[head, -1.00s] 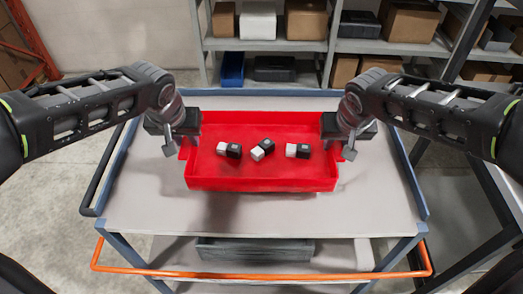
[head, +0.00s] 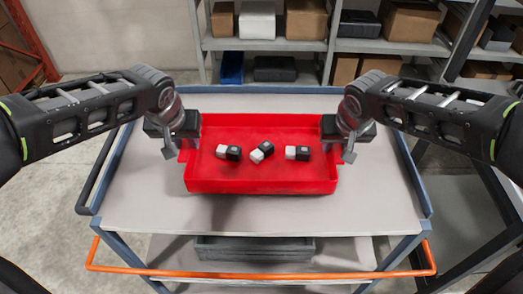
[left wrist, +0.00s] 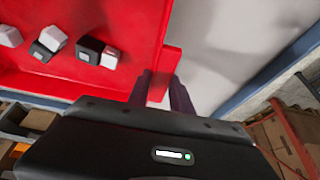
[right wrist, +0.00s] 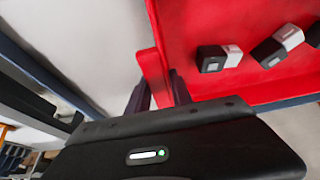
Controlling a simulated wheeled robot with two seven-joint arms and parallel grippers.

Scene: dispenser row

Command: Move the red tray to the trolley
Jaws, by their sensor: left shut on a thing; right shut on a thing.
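The red tray (head: 262,184) is level over the grey top of the blue-framed trolley (head: 140,200), within its rim. I cannot tell whether the tray's underside touches the top. Several black-and-white blocks lie in the tray, such as the middle one (head: 261,152). My left gripper (head: 184,152) is shut on the tray's left side, and its fingers straddle a red tab (left wrist: 163,82) in the left wrist view. My right gripper (head: 339,152) is shut on the tray's right side, on a similar red tab (right wrist: 154,75) in the right wrist view.
The trolley's orange handle (head: 260,275) runs along the near side, above a lower shelf with a grey box (head: 255,249). A grey shelf rack (head: 265,44) with cartons stands behind. The trolley top has free room in front of the tray.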

